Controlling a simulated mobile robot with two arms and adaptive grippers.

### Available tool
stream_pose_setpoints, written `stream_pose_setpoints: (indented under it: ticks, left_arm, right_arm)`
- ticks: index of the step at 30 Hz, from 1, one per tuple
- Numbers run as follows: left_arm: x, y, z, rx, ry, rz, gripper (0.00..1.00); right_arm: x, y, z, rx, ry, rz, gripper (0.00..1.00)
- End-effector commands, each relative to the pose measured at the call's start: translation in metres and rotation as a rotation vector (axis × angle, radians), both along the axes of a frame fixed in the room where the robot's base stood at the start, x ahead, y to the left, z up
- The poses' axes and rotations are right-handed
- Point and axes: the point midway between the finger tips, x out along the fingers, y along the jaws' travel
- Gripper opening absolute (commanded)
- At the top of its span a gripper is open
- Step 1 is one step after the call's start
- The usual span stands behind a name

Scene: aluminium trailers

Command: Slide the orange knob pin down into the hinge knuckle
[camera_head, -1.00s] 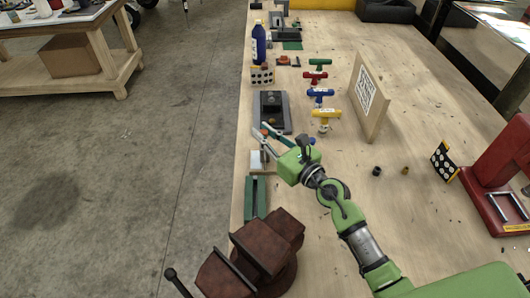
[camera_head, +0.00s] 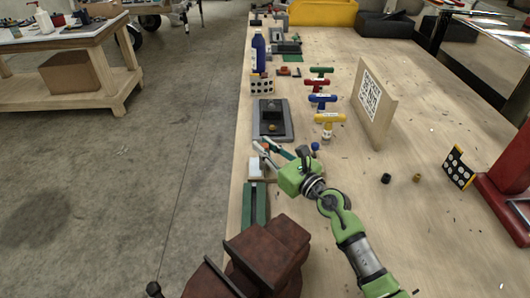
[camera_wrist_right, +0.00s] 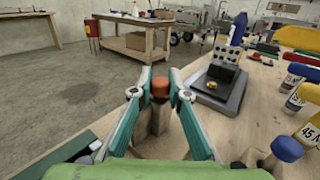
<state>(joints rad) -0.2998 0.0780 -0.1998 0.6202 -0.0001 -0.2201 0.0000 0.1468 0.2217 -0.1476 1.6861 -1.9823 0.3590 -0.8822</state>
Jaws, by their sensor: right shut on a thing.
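The orange knob (camera_wrist_right: 160,87) of the pin sits between the two teal fingertips of my right gripper (camera_wrist_right: 158,96) in the right wrist view. The fingers are shut on it from both sides. In the head view my right gripper (camera_head: 265,151) reaches left over a small pale block (camera_head: 255,168). The same pale block (camera_wrist_right: 151,147) stands below the knob in the wrist view. The pin's shank is hidden, and I cannot make out the hinge knuckle or how deep the pin sits. My left gripper is not in view.
A dark tray (camera_head: 287,134) lies just beyond the gripper. A blue knob (camera_head: 315,146) stands close on its right. A green block (camera_head: 248,206) and a rusty vise (camera_head: 268,250) are nearer. T-handled tools (camera_head: 323,98) and an upright board (camera_head: 390,105) stand beyond. The table's left edge is close.

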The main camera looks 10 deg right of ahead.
Motion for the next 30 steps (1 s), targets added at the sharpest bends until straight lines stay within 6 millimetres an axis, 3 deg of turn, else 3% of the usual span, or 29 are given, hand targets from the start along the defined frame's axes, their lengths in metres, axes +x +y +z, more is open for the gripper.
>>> stream_pose_setpoints:
  ticks: [9,10,12,24,30]
  left_arm:
    - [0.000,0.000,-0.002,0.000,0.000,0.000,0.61]
    - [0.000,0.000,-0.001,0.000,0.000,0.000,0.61]
    - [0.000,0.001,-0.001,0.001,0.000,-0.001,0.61]
    - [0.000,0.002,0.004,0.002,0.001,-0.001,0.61]
    - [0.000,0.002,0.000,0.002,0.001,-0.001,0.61]
  right_arm:
    - [0.000,0.000,-0.003,0.000,0.000,0.000,0.01]
    - [0.000,0.000,-0.002,0.000,-0.001,0.000,0.21]
    - [0.000,0.000,-0.001,0.000,-0.001,0.000,0.33]
    - [0.000,0.000,0.005,0.000,-0.001,0.000,0.33]
    - [-0.030,-0.015,0.000,-0.003,0.001,-0.001,0.33]
